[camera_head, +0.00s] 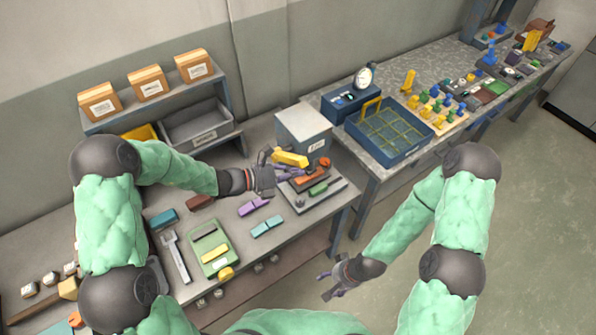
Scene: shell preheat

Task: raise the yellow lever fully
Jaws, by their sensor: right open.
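The yellow lever (291,159) sticks out from the front of a grey box-shaped unit (304,135) on the near bench, lying roughly level with its end toward the left. My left gripper (279,164) is at that end, with fingers on either side of it. Whether the fingers press on the lever is too small to tell. My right gripper (326,284) is open and empty, low in front of the bench and away from the lever.
An orange block (312,178) and a green block (318,189) sit on a plate below the lever. Purple blocks (252,206), teal blocks (267,226) and a green tray (207,236) lie nearer. A blue crate (355,135) stands on the bench to the right.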

